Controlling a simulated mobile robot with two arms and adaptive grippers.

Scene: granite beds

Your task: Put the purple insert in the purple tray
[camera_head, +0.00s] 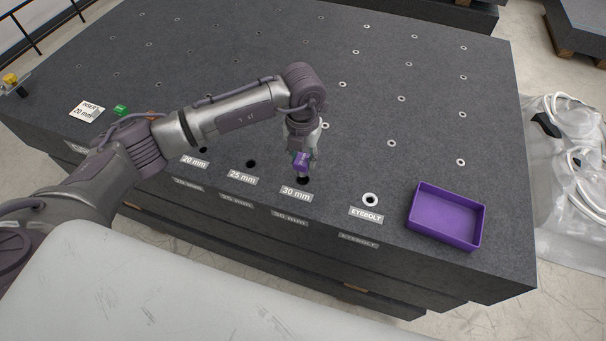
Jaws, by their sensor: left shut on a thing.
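The purple insert (301,161) is small and sits between the fingertips of my left gripper (300,152). My left gripper is shut on it and points down over the granite near the 30 mm label. The insert is just above or at the dark 30 mm hole (303,181); I cannot tell whether its lower end touches the hole. The purple tray (444,222) is an open, empty rectangular box on the granite at the right, near the front edge. My right gripper is not in view.
The granite bed (400,60) has several small ringed holes. An eyebolt hole (370,199) lies between the gripper and tray. A green piece (120,110) and a white card (87,112) lie at the left. Clear bags with hoses (570,160) are right of the bed.

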